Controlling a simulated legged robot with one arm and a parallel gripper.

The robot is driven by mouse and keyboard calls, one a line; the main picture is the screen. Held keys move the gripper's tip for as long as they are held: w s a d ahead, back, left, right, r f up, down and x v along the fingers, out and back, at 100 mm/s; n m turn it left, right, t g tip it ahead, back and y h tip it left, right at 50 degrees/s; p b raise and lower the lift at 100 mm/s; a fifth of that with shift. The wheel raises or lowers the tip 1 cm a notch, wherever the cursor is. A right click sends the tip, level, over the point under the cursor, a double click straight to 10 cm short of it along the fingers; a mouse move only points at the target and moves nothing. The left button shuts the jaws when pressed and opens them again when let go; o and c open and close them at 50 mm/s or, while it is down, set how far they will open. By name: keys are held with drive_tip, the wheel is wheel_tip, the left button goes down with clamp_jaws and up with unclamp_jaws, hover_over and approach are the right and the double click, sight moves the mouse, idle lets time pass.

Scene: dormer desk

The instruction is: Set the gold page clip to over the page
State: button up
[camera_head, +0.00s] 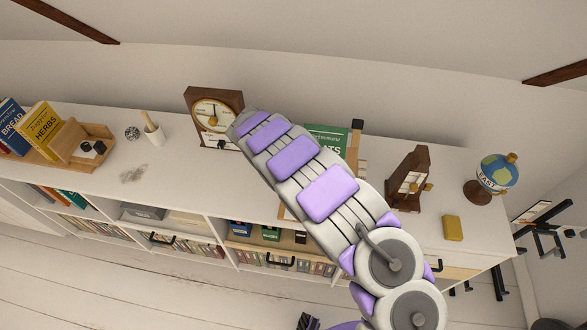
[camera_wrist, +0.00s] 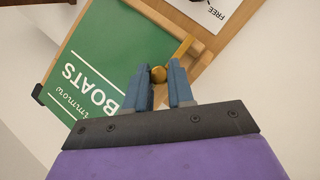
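The gold page clip (camera_wrist: 181,49) shows in the wrist view as a slim gold bar with a round knob at its lower end. My gripper (camera_wrist: 159,72) has its two blue fingers on either side of the knob, with no clear gap, so it looks shut on the clip. The clip lies by the right edge of a green book marked BOATS (camera_wrist: 95,65), on or just above a wooden stand (camera_wrist: 200,60); contact is unclear. In the head view my arm hides my gripper, the clip and most of the green book (camera_head: 322,133).
The white shelf top (camera_head: 180,190) also holds a wooden clock (camera_head: 214,112), a cup (camera_head: 154,133), a book rack (camera_head: 75,153), a dark wooden object (camera_head: 408,178), a globe (camera_head: 495,172) and a yellow block (camera_head: 453,228). The front left of the top is mostly clear.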

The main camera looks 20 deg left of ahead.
drive_tip(key=o, duration=0.4)
drive_tip(key=shift+a+f, duration=0.1)
drive_tip(key=shift+a, duration=0.05)
drive_tip(key=shift+o, duration=0.2)
drive_tip(key=p+v, duration=0.1)
drive_tip(key=v, duration=1.6)
drive_tip(key=shift+a, duration=0.25)
